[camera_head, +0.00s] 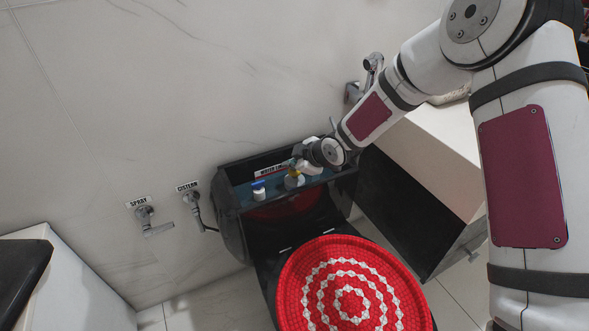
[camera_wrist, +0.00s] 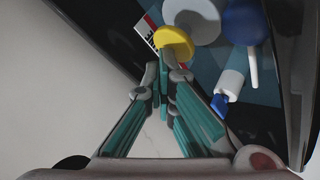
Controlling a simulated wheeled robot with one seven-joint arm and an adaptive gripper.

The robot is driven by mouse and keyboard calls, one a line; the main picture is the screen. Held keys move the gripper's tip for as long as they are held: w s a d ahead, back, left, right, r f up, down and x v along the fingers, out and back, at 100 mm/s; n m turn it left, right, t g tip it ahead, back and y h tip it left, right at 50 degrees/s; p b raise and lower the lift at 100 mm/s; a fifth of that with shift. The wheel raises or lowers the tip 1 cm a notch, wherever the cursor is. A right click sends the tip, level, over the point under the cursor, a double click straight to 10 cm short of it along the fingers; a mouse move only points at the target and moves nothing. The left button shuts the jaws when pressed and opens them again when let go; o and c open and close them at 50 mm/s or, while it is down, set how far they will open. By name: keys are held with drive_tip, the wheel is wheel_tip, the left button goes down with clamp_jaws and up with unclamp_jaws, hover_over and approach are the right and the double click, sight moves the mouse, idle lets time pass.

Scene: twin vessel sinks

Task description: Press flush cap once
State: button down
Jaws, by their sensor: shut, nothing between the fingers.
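An open black cistern (camera_head: 228,205) stands against the wall, with a blue plate inside it carrying several parts. A yellow round cap (camera_wrist: 173,43) sits right at my fingertips in the wrist view; whether they touch it I cannot tell. A pale grey disc (camera_wrist: 191,18) lies just beyond it. To its right are a blue rounded part (camera_wrist: 246,22) with a white stem and a white cylinder (camera_wrist: 231,84) with a blue end. My gripper (camera_wrist: 164,72) is shut and empty. In the head view my gripper (camera_head: 297,167) reaches into the cistern from the upper right, partly hiding the yellow cap.
A red and white round woven cover (camera_head: 350,290) lies in front of the cistern. Wall taps labelled SPRAY (camera_head: 146,216) and CISTERN (camera_head: 192,200) are to the left. A white-topped black cabinet (camera_head: 430,160) stands close on the right. Another wall fitting (camera_head: 372,65) is above.

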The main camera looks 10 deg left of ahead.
sight(293, 172)
drive_tip(key=shift+r+p, duration=0.35)
drive_tip(key=shift+r, duration=0.4)
drive_tip(key=shift+r, duration=0.1)
drive_tip(key=shift+r+p, duration=1.9)
drive_tip(key=shift+r, duration=0.55)
drive_tip(key=shift+f, duration=0.1)
